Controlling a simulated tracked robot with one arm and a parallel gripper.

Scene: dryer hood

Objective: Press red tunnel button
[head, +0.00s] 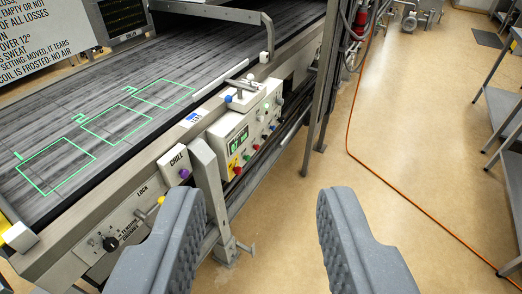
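A light control panel (216,141) with a small green display is mounted on the side of the conveyor. A red button (237,170) sits at its lower left, beside a yellow part (233,162). Small green and blue buttons lie further right along the panel. I cannot read a label saying tunnel near the red button. My gripper (262,200) is open and empty, its two grey fingers spread wide in the foreground. The red button shows beyond the gap between the fingers, nearer the left one, and neither finger touches it.
The dark conveyor belt (120,75) has green numbered rectangles. A CHILL box (174,165) with a purple knob and a metal post (208,185) stand left of the panel. An orange hose (385,175) crosses the open floor. Metal shelving (500,110) stands at right.

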